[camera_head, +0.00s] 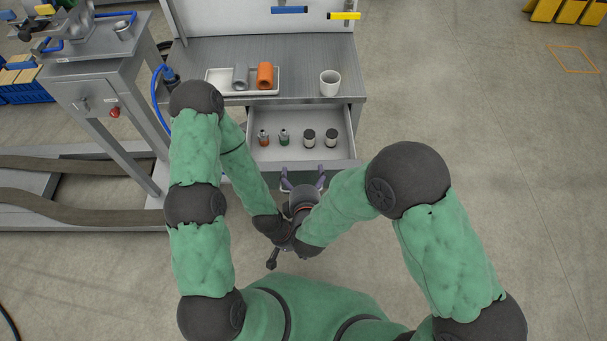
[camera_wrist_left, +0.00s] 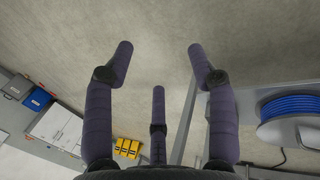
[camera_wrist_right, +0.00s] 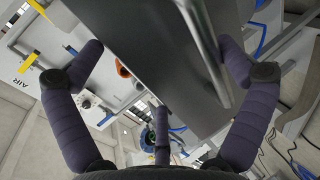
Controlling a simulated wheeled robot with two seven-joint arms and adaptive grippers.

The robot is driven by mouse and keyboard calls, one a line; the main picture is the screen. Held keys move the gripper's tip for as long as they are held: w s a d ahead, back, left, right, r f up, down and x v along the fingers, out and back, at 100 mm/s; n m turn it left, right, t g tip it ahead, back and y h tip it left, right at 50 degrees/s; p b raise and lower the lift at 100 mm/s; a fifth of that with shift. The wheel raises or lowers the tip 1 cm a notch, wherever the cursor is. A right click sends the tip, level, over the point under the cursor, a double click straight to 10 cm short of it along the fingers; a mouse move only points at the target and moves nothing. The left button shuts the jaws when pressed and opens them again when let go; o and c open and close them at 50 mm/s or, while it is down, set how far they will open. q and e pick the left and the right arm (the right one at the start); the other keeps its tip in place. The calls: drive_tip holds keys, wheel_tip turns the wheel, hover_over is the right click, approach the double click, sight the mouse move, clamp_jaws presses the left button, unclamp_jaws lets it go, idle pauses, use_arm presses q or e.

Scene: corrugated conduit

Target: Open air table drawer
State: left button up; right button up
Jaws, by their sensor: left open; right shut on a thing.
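The air table drawer (camera_head: 345,147) stands pulled out from under the grey table top in the head view, with its inside visible. My right gripper (camera_head: 304,181) is at the drawer's front edge, its fingers pointing toward it. In the right wrist view the dark drawer front (camera_wrist_right: 160,60) and its metal bar handle (camera_wrist_right: 207,50) lie between my right fingers, which are shut on the handle; the exact contact is unclear. My left gripper (camera_wrist_left: 159,52) is open and empty over bare floor. In the head view it is mostly hidden where my arms cross.
Inside the drawer are small bottles (camera_head: 284,137) and dark-lidded jars (camera_head: 309,138). On the table (camera_head: 305,88) are a white tray (camera_head: 215,78) with a grey and an orange piece, and a white cup (camera_head: 330,84). A metal stand (camera_head: 110,90) is at left.

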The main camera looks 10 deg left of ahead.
drive_tip(key=shift+s+a+r+p, duration=0.1)
drive_tip(key=shift+s+r+p, duration=0.35)
drive_tip(key=shift+r, duration=0.2)
drive_tip(key=shift+c, duration=0.2)
drive_tip(key=v, duration=0.3)
drive_tip(key=shift+s+f, duration=0.2)
drive_tip(key=shift+s, duration=0.2)
drive_tip(key=c, duration=0.5)
use_arm(q)
drive_tip(key=shift+s+r+p, duration=0.15)
drive_tip(key=shift+r+p, duration=1.9)
drive_tip(key=shift+r, duration=0.7)
use_arm(e)
drive_tip(key=shift+s+d+r, duration=0.15)
drive_tip(key=shift+s+d, duration=0.3)
drive_tip(key=shift+s, duration=0.85)
drive_tip(key=shift+s+d+r, duration=0.15)
drive_tip(key=shift+s+d, duration=0.3)
drive_tip(key=shift+s, duration=0.8)
drive_tip(key=shift+s+d+r, duration=0.15)
drive_tip(key=shift+s+d, duration=0.25)
drive_tip(key=shift+s, duration=0.9)
drive_tip(key=shift+c, duration=0.2)
use_arm(q)
drive_tip(key=shift+r, duration=0.1)
